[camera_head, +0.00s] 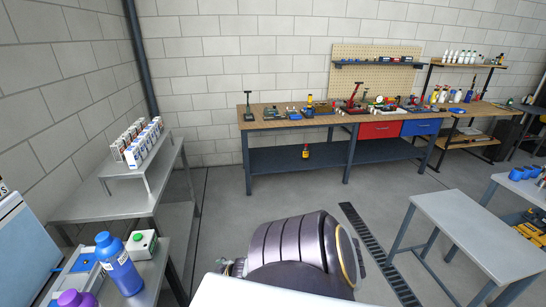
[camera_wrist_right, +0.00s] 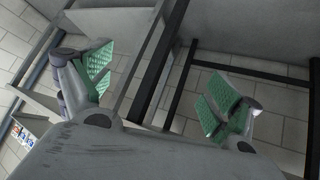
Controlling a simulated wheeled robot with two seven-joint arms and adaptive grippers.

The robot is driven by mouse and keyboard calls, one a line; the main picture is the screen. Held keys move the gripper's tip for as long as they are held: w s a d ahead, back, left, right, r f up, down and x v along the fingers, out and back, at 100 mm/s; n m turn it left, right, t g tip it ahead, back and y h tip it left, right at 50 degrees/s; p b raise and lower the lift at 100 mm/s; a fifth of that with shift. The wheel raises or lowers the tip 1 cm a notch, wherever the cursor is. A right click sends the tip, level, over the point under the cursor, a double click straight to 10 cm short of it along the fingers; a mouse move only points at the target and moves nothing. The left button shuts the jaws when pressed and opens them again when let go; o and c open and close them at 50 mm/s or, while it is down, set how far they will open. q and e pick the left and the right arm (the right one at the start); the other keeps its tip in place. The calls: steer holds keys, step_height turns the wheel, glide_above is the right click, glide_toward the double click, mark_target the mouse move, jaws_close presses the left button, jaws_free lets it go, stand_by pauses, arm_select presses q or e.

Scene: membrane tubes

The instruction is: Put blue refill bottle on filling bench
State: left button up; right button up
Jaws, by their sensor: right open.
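A blue refill bottle (camera_head: 120,268) stands upright on a grey surface at the lower left of the head view, its label partly turned to me. My right gripper (camera_head: 229,267) shows only in small part in the head view, right of the bottle and apart from it, partly hidden by my arm. In the right wrist view my right gripper (camera_wrist_right: 160,85) is open, its green pads wide apart with nothing between them. I cannot tell for sure which bench is the filling bench; a bare grey bench (camera_head: 478,228) stands at the right. My left gripper is not in view.
A purple-capped bottle (camera_head: 78,298) and a green-button box (camera_head: 142,243) are close to the blue bottle. A grey bench (camera_head: 95,205) with a riser of small cartons (camera_head: 140,140) stands behind. A workbench (camera_head: 290,122) with tools lines the back wall.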

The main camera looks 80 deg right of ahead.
steer(key=s+a+f+g, duration=0.2)
steer(key=s+a+f, duration=0.4)
steer(key=s+f, duration=0.3)
steer(key=s+a+f+g, duration=0.2)
steer(key=s+a+f, duration=0.3)
steer(key=s+f, duration=0.4)
steer(key=s+a+f+n+g, duration=0.1)
steer(key=s+a+f, duration=0.2)
steer(key=a, duration=0.3)
steer(key=s+a+f+n+g+y, duration=0.1)
steer(key=s+a+f, duration=0.3)
steer(key=s+a, duration=0.2)
steer(key=s+a+f+n+g+y, duration=0.1)
steer(key=s+a+f, duration=0.2)
steer(key=s+a, duration=0.2)
steer(key=a, duration=0.2)
steer(key=shift+s+a+f+g, duration=0.15)
steer(key=shift+a+f+g, duration=0.25)
